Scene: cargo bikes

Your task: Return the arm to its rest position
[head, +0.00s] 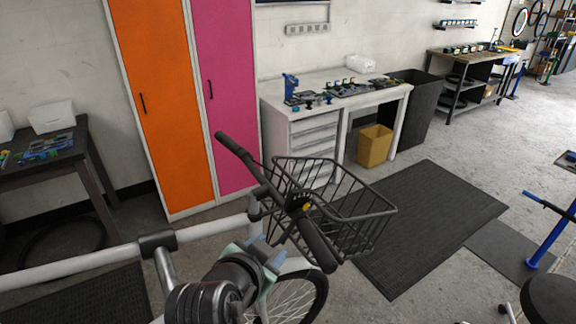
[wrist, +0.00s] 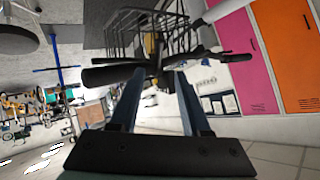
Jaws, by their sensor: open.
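My gripper (head: 262,254) is open and empty, low in the middle of the head view. It is close to the handlebar (head: 228,145) of a bike with a black wire basket (head: 362,215). In the wrist view my gripper (wrist: 159,78) has two separate blue-grey fingers, with nothing seen held between them. The handlebar (wrist: 105,74) and basket (wrist: 128,40) show beyond the fingertips there. I cannot tell whether the fingers touch the bike. My wrist hides part of the bike's front in the head view.
A white frame tube (head: 75,268) crosses at left. Orange (head: 165,90) and pink (head: 225,90) lockers, a white workbench (head: 290,115) and a yellow bin (head: 375,146) stand behind. A blue stand (head: 550,235) is at right. A dark floor mat (head: 425,215) has free room.

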